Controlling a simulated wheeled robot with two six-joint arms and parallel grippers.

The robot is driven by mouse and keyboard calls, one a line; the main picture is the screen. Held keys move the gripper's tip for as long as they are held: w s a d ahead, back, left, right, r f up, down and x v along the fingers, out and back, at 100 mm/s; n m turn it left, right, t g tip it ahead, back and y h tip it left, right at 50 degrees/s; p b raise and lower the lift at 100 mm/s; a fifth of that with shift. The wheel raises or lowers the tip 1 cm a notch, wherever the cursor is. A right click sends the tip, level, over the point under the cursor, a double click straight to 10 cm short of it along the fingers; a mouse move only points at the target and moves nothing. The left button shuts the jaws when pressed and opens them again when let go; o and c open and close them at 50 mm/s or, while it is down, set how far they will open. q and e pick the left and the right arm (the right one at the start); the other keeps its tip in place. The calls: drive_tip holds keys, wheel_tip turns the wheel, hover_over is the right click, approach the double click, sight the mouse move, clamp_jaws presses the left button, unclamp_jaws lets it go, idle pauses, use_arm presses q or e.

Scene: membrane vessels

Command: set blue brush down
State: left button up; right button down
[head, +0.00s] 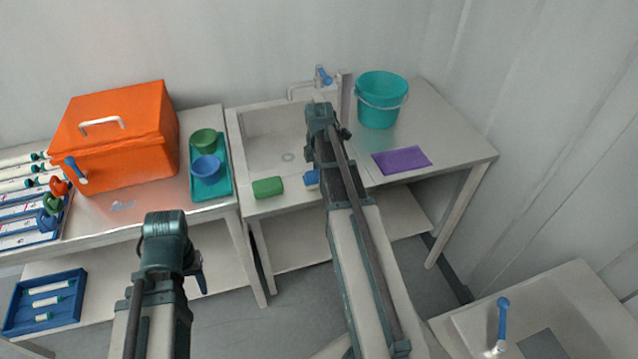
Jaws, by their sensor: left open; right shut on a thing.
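The blue brush (312,178) shows as a small blue block at the front edge of the sink unit, partly hidden behind my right forearm. My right gripper (321,160) is shut on it. Its fingertips are mostly hidden by the arm, and I cannot tell whether the brush touches the surface. A green block (268,187) lies just to the left on the sink's front rim. My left gripper (197,274) is open and empty, in front of the left bench and well away from the brush.
The sink (250,145) has a tap behind it. A teal bucket (380,105) and a purple cloth (402,160) are to the right. A teal tray (226,180) with green and blue cups and an orange box (120,150) stand left. Clear worktop lies around the cloth.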

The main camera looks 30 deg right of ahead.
use_arm(q)
drive_tip(key=shift+f, duration=0.25)
use_arm(e)
drive_tip(key=shift+f, duration=0.25)
drive_tip(key=shift+f, duration=0.15)
use_arm(q)
drive_tip(key=shift+f, duration=0.15)
use_arm(e)
drive_tip(key=shift+c, duration=1.7)
unclamp_jaws()
use_arm(q)
wheel_tip(320, 180, up, 12)
drive_tip(key=p, duration=1.2)
drive_tip(key=shift+r, duration=0.2)
use_arm(e)
wheel_tip(320, 180, up, 12)
drive_tip(key=shift+r, duration=0.2)
use_arm(q)
drive_tip(key=shift+f, duration=0.1)
